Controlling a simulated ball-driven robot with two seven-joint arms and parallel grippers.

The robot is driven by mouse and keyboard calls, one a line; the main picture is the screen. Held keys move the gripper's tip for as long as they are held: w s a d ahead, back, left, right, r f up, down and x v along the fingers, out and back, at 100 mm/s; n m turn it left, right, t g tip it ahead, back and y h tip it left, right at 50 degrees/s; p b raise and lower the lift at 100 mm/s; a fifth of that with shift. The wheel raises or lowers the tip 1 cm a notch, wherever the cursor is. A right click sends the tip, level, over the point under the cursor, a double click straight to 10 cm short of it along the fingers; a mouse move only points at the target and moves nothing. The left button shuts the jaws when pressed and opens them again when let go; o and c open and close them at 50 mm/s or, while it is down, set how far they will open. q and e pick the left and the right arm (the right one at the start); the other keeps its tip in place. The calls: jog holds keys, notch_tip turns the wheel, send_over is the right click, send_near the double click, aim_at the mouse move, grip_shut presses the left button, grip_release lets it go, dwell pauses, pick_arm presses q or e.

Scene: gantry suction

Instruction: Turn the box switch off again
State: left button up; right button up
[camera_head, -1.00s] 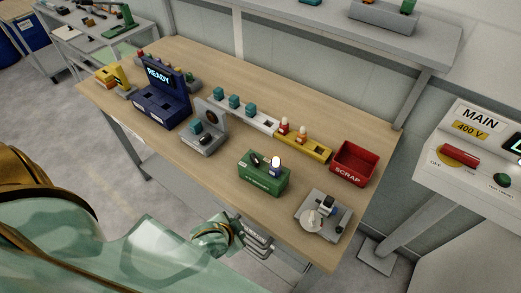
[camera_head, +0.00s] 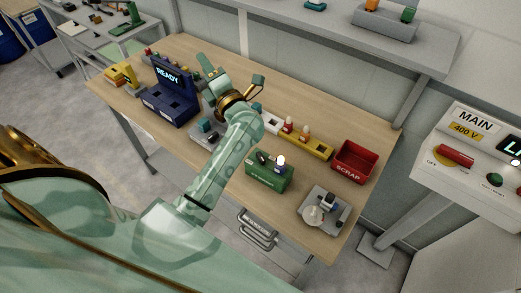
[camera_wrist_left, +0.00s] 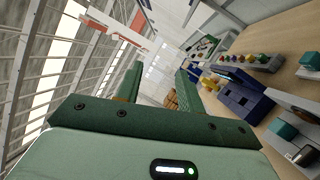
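The green switch box (camera_head: 267,178) stands on the workbench, right of the middle in the head view. On its top are a small black switch (camera_head: 263,157) and a lit white lamp (camera_head: 281,160); the switch is too small to read its position. My left gripper (camera_head: 198,82) is over the back of the bench, up and left of the green box and apart from it. In the left wrist view its two green fingers (camera_wrist_left: 157,78) stand wide apart with nothing between them. The green box is not in that view. My right gripper is not in view.
A dark blue READY station (camera_head: 168,107) and a grey fixture (camera_head: 203,137), partly hidden by my arm, stand on the left. A yellow rack (camera_head: 318,150), a red SCRAP bin (camera_head: 353,165) and a grey dial unit (camera_head: 322,209) stand right. The MAIN panel (camera_head: 465,160) is beyond.

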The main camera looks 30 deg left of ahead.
pick_arm(q)
notch_tip(320, 180, down, 3)
jog(key=s+a+n+g+h, duration=0.1)
jog(key=a+n+g+h, duration=0.1)
jog(key=n+g, duration=0.35)
jog(key=n+g+h+p, duration=0.1)
jog(key=n+g+h, duration=0.2)
jog(key=n+h, duration=0.95)
send_over(260, 156)
notch_tip(260, 156, down, 8)
jog(key=m+h, duration=0.5)
notch_tip(260, 156, down, 15)
jog(key=b, duration=1.1)
jog(key=shift+w+r, duration=0.1)
jog(key=shift+f+b, duration=0.4)
jog(key=shift+f, duration=0.05)
grip_shut()
